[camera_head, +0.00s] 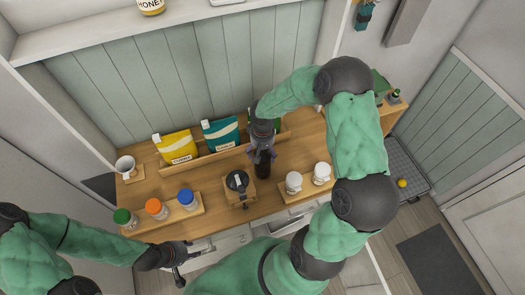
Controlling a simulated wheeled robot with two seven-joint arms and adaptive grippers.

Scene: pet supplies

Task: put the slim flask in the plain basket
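A dark, narrow upright cylinder (262,169), which looks like the slim flask, stands on or just above the wooden counter in the middle. My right gripper (262,155) points down from above at its top, with the fingers near its upper end. Whether they are closed on it is too small to tell. My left gripper (181,272) is low at the left, in front of the counter's front edge and away from the flask. Its fingers are too small to read. I cannot make out a plain basket for certain.
A wooden box with a dark round top (238,182) stands left of the flask. Green, orange and blue-lidded jars (156,208) stand on a left board.

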